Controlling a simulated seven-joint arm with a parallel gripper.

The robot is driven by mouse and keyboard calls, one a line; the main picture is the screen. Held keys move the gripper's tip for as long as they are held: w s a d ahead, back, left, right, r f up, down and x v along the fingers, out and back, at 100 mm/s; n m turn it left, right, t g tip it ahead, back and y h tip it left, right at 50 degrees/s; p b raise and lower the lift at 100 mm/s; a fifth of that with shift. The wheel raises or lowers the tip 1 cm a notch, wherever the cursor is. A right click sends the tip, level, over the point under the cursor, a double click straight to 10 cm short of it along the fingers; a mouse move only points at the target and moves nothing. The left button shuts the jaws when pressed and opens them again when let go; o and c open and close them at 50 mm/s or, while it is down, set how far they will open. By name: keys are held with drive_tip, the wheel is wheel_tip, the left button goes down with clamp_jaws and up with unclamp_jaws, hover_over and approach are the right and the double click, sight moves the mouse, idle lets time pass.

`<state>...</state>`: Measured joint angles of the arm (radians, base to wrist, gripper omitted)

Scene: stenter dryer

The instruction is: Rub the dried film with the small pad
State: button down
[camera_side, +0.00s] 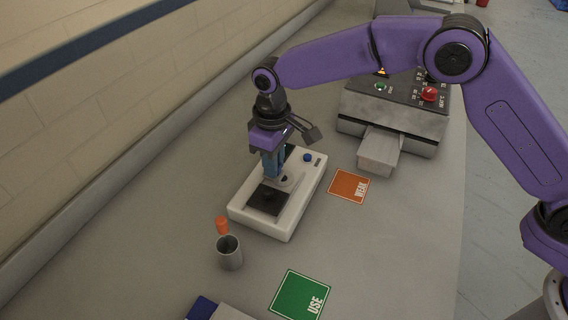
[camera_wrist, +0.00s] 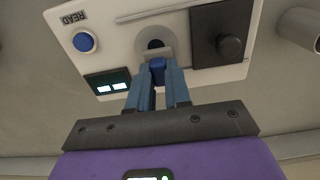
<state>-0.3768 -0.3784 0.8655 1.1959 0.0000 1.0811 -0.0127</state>
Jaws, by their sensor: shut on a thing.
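A white device (camera_side: 240,212) stands on the bench, with a blue button, a small lit display and a black square plate (camera_wrist: 217,35) bearing a round dark knob. My gripper (camera_side: 272,165) points down over its middle. In the wrist view, the blue fingers (camera_wrist: 158,85) are shut on a small dark-blue block (camera_wrist: 157,66), perhaps the pad. The block's tip is beside or over a pale rounded piece (camera_wrist: 152,34) with a dark round centre. I cannot tell whether it touches. No film can be made out for sure.
A grey cup (camera_side: 230,255) with an orange-topped item stands left of the green USE card (camera_side: 300,294). An orange WEAK card (camera_side: 349,186) lies right of the device. The grey dryer (camera_side: 392,115), with knobs and a protruding tray, stands behind.

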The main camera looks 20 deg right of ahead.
drive_tip(key=shift+w+a, duration=0.3)
drive_tip(key=shift+a, duration=0.05)
wheel_tip(320, 180, up, 8)
drive_tip(key=shift+f, duration=0.15)
drive_tip(key=shift+d+r, duration=0.1)
drive_tip(key=shift+r, duration=0.2)
idle(0.5)
